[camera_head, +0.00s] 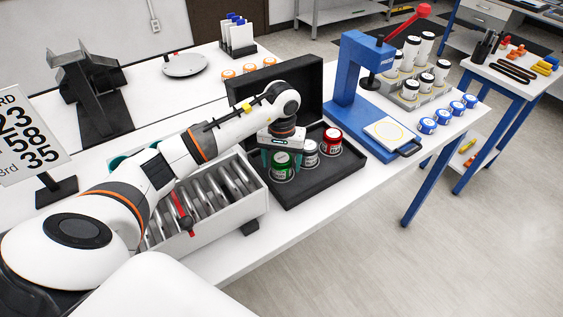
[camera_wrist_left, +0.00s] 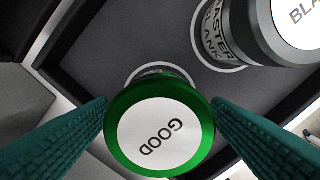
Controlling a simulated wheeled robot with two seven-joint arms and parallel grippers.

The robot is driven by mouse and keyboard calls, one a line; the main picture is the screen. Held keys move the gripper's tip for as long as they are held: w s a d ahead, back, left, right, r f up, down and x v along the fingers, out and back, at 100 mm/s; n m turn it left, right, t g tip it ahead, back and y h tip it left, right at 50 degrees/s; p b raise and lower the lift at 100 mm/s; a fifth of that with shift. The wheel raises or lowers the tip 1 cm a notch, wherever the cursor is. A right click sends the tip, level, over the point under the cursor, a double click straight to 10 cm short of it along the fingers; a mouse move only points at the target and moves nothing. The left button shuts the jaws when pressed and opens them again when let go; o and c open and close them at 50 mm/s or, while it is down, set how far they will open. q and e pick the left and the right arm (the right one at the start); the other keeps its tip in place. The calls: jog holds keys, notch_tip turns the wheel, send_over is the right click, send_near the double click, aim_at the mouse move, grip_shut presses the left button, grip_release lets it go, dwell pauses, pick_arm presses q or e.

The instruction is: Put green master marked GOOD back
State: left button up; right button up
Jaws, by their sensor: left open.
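The green master (camera_head: 281,166) stands upright in the black case (camera_head: 316,186), at the left end of a row of masters. In the left wrist view its green-rimmed white top (camera_wrist_left: 160,133) reads GOOD. My left gripper (camera_head: 283,150) is over it, with its two teal fingers open on either side of the green master. A gap to each finger is hard to judge. Beside it stand a grey master marked BLANK (camera_wrist_left: 245,30), also in the head view (camera_head: 309,152), and a red master (camera_head: 331,141). My right gripper is not in view.
The case's raised lid (camera_head: 255,102) stands behind the masters. A white rack of grey discs (camera_head: 259,200) is left of the case. A blue press (camera_head: 352,85) with a red-knobbed lever is on the right. White table shows along the front edge.

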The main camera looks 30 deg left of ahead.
aim_at(282, 157)
pick_arm(q)
notch_tip(282, 157, up, 10)
jog(key=b, duration=0.2)
jog(key=shift+b, duration=0.35)
jog(key=shift+r, duration=0.6)
